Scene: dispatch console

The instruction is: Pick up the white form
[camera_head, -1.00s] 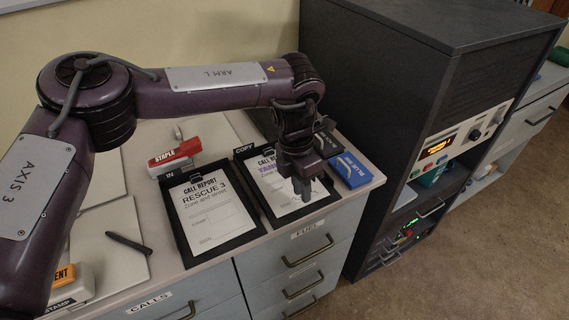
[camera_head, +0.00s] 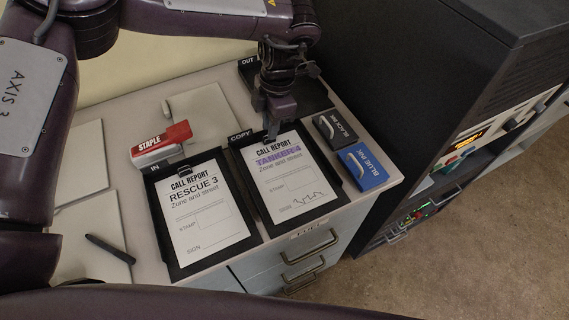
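Two white forms lie on dark clipboards. The one on the IN board (camera_head: 162,229) is the RESCUE 3 call report (camera_head: 203,222), with empty stamp and sign fields. The one on the COPY board (camera_head: 256,200) is the TANKER 4 call report (camera_head: 295,188), with purple over its title and a scribble at SIGN. My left gripper (camera_head: 271,132) points down at the top edge of the TANKER 4 form and hides part of that board's top. Whether it touches the form, or how far its fingers are apart, I cannot tell. My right gripper is not in view.
Black ink (camera_head: 336,131) and blue ink (camera_head: 363,170) boxes lie right of the COPY board. A dark OUT tray (camera_head: 311,98) is behind. A pen (camera_head: 109,249) lies at left. A tall dark cabinet (camera_head: 400,70) stands at right.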

